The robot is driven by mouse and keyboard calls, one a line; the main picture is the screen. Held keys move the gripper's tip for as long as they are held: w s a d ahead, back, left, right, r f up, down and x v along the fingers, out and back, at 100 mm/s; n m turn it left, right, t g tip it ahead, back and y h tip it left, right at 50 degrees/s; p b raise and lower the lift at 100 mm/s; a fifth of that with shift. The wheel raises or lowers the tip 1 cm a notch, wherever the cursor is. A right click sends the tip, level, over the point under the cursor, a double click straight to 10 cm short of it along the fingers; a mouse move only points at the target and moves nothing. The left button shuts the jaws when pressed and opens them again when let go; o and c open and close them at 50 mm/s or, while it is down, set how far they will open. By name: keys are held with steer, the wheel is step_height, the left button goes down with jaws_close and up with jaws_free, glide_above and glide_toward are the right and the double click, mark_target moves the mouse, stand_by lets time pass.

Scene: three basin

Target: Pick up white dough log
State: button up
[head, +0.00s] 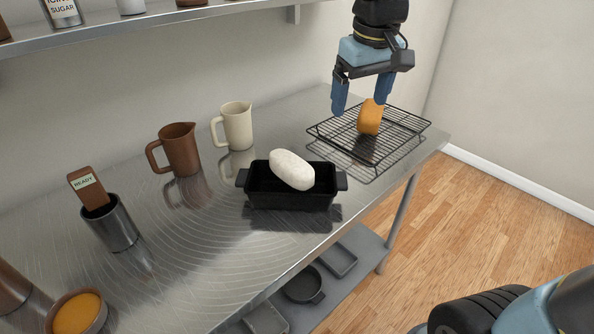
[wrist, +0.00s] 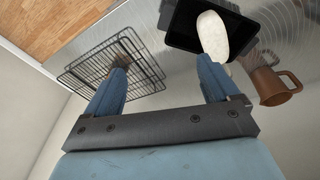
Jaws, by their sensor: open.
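The white dough log (head: 291,169) lies tilted in the black loaf pan (head: 262,187), its upper part standing above the rim. It also shows in the wrist view (wrist: 213,36), beyond the right finger. My gripper (head: 361,108) is open over the wire rack, to the right of and behind the pan. An orange-brown loaf (head: 371,117) is on the rack close to the gripper's right finger. In the wrist view a brown piece shows by the left finger. I cannot tell whether the finger touches the loaf.
The wire cooling rack (head: 401,146) stands at the table's right end. A cream jug (head: 238,127) and a brown jug (head: 181,152) stand behind and left of the pan. A metal cup (head: 113,226) holds a brown "READY" tag (head: 85,186). A shelf (head: 150,25) runs above the back.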

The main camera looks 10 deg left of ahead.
mark_target(291, 160)
steer(key=a+f+n+g, duration=0.2)
steer(key=a+f+n, duration=0.15)
steer(key=a, duration=0.95)
steer(key=f, duration=1.4)
steer(key=shift+w, duration=0.4)
steer(key=shift+c, duration=0.3)
steer(key=shift+r, duration=0.1)
steer(key=c, duration=1.3)
